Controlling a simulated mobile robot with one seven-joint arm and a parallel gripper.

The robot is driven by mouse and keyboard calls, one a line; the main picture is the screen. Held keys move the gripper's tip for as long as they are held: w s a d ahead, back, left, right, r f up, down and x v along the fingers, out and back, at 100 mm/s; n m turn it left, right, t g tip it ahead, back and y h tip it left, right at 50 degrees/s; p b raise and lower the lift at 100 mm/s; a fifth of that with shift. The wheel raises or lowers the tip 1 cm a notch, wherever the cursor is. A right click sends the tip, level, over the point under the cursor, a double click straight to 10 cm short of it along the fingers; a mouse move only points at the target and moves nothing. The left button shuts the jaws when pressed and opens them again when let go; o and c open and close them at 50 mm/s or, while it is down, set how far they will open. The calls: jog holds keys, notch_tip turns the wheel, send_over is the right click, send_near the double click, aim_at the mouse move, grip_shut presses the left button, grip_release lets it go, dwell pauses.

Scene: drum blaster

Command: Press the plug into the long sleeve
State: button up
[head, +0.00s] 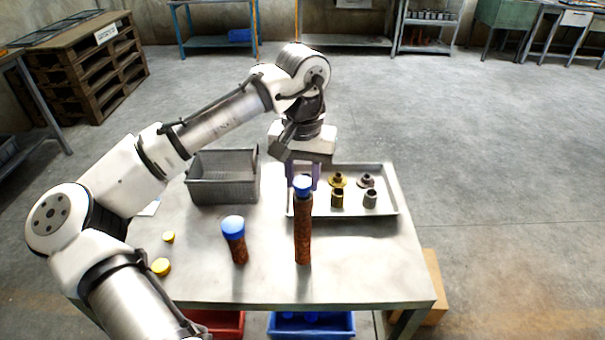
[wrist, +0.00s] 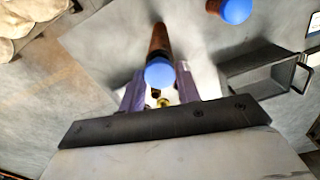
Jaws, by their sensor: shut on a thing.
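The long sleeve (head: 303,230) is a tall rusty-brown tube standing upright on the table. The blue plug (head: 302,186) is at its top end; how deep it sits I cannot tell. My gripper (head: 303,178) points down over the sleeve, its purple fingers on either side of the plug and shut on it. In the wrist view, the blue plug (wrist: 159,73) shows between the fingertips, with the long sleeve (wrist: 160,40) running up behind it. A shorter rusty sleeve (head: 237,249) with a blue top (head: 233,224) stands apart to the left.
A grey tray (head: 390,208) with several metal fittings lies behind on the right. A grey basket (head: 223,190) stands at the back left. Two yellow caps (head: 161,267) (head: 168,237) lie at the left. The table's front right (head: 365,265) is clear.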

jog(key=shift+f+p, duration=0.45)
jog(key=shift+f, duration=0.3)
dwell(1.8)
jog(key=o, duration=1.5)
jog(key=shift+r, duration=0.1)
notch_tip(320, 180, up, 5)
jog(key=p, duration=0.5)
jog(key=shift+d, duration=0.1)
